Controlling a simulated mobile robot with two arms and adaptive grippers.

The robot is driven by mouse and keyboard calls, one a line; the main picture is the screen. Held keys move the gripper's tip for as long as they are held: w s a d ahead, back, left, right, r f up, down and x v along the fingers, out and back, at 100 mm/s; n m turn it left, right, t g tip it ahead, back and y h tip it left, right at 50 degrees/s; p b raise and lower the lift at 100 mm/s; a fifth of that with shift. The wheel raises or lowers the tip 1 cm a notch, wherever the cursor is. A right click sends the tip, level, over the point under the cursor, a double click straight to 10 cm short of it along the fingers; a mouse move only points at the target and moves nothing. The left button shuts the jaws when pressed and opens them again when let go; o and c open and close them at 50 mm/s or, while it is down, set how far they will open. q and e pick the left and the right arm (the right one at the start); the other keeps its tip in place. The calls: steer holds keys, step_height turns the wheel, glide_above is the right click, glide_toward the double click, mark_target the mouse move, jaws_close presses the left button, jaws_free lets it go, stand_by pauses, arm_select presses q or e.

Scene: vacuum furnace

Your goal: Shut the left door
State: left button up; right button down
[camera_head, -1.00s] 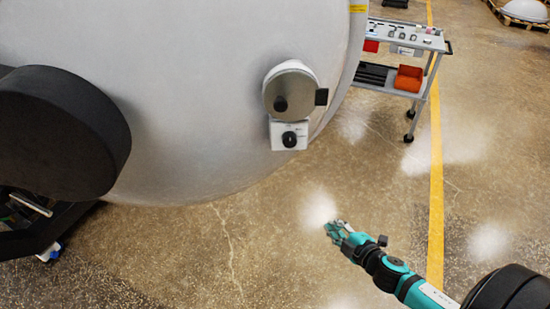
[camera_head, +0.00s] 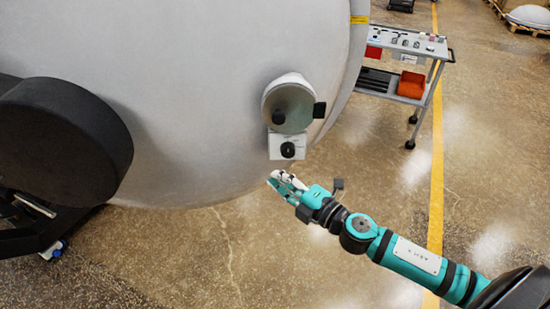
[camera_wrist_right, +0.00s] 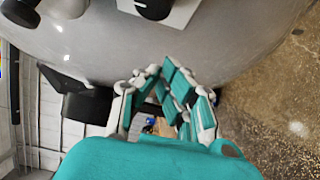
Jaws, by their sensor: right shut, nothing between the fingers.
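The large pale grey domed door (camera_head: 190,90) fills the upper left of the head view, and its curved surface (camera_wrist_right: 230,50) spans the top of the wrist view. A round port (camera_head: 288,105) and a white box with a black knob (camera_head: 287,149) sit near its right edge. The box (camera_wrist_right: 182,12) also shows at the top of the wrist view. My right gripper (camera_head: 277,181) is just below the box, by the door's lower edge. Its fingers (camera_wrist_right: 160,75) are shut and empty. I cannot tell whether they touch the door. My left gripper is out of view.
A grey trolley (camera_head: 437,45) with an orange bin (camera_head: 411,84) stands at the back right. A dark frame with a caster (camera_head: 52,250) is at the lower left. The floor (camera_head: 200,260) below the door is clear, and a yellow line (camera_head: 436,160) runs along the right.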

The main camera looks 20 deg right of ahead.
steer(key=shift+w+d+p, duration=0.15)
steer(key=shift+w, duration=0.75)
steer(key=shift+w+d+p, duration=0.15)
steer(key=shift+w+d, duration=0.05)
steer(key=shift+w, duration=0.7)
steer(key=shift+w+d+p, duration=0.15)
steer(key=shift+w, duration=0.75)
steer(key=shift+d, duration=0.1)
